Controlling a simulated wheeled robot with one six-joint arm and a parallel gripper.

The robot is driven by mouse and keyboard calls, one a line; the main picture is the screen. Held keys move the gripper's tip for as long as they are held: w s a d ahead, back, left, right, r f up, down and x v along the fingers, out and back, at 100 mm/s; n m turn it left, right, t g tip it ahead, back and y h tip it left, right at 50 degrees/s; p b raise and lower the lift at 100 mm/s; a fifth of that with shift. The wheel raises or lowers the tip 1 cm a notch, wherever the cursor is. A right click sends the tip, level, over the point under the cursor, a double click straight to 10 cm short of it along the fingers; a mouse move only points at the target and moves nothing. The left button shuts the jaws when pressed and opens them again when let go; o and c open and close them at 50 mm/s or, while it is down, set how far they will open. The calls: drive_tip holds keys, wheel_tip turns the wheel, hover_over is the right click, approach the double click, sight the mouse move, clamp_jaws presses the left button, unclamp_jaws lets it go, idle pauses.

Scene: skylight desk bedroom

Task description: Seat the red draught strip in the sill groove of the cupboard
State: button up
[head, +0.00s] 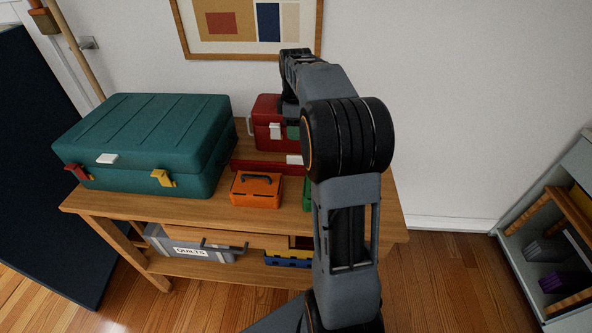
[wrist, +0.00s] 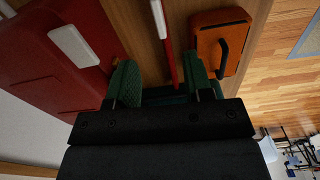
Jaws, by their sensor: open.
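The thin red strip (head: 268,167) lies on the wooden table between the red box and the orange case, with a white piece near its right end. In the wrist view the red strip (wrist: 170,58) runs between the two green fingers of my gripper (wrist: 164,82), which are apart. I cannot tell whether the fingers reach down around it; no contact shows. In the head view my arm hides most of the gripper. A grey-green open-fronted cupboard (head: 517,207) stands at the right edge; no sill groove can be made out.
A large teal case (head: 140,140) fills the table's left. A red box (head: 266,108) stands behind the strip and an orange case (head: 256,190) in front. A green item (head: 306,192) is partly hidden by my arm. A grey QUILTS bin (head: 190,250) sits below. Floor is clear toward the cupboard.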

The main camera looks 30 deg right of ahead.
sight(296, 156)
drive_tip(key=shift+n, duration=0.3)
wheel_tip(296, 156, down, 14)
drive_tip(key=shift+r+b, duration=0.1)
drive_tip(key=shift+b, duration=0.7)
drive_tip(key=shift+c, duration=0.4)
clamp_jaws()
